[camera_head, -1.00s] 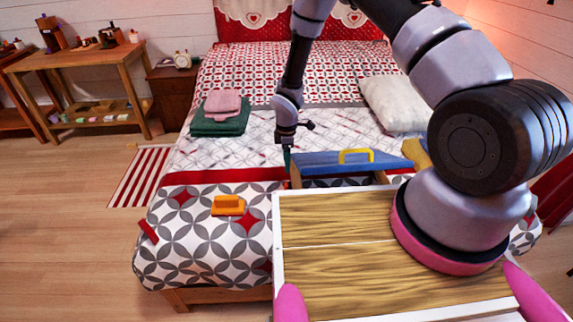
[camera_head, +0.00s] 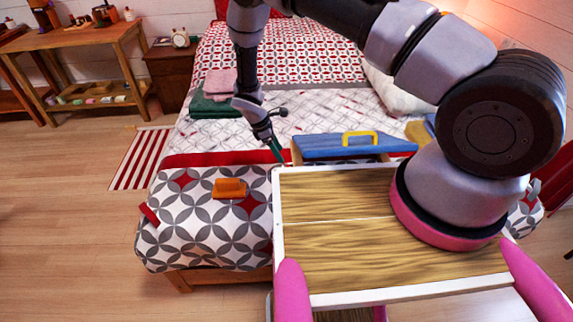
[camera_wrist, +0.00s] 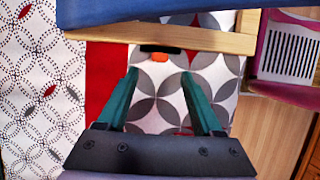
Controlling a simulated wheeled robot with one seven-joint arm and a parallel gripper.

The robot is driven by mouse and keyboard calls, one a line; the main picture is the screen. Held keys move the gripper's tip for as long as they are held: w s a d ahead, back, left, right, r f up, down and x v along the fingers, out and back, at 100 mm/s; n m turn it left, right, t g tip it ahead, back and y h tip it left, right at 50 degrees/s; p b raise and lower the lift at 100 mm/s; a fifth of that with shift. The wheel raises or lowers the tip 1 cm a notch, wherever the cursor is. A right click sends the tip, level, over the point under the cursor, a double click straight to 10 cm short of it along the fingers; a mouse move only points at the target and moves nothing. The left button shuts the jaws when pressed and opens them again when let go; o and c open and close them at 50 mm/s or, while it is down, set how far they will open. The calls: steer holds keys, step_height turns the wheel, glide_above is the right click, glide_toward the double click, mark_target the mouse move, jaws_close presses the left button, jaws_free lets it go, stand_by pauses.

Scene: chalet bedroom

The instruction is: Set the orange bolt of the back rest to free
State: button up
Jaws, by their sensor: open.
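The back rest is a blue panel (camera_head: 345,147) with a yellow handle (camera_head: 359,136) and a wooden frame, on the bed beyond my wooden top. In the wrist view, the blue panel (camera_wrist: 170,10) and its pale wooden rail (camera_wrist: 210,40) cross the top. A small orange bolt (camera_wrist: 160,57) shows at the rail's lower edge, beside a black part. My gripper (camera_wrist: 160,75) has green fingers spread apart, with nothing between them. The bolt appears just beyond the fingertips, between them in the picture. In the head view my gripper (camera_head: 277,152) is tilted left of the back rest; the bolt is not discernible.
An orange block (camera_head: 230,188) lies on the patterned bed (camera_head: 200,225), left of my top. Folded pink and green cloths (camera_head: 214,106) lie further back, and a white pillow (camera_head: 384,90) at right. Floor at left is clear around a striped rug (camera_head: 142,160).

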mark_target(287, 165)
steer(key=x, duration=0.8)
steer(key=shift+f, duration=0.1)
jaws_close()
stand_by(1.2)
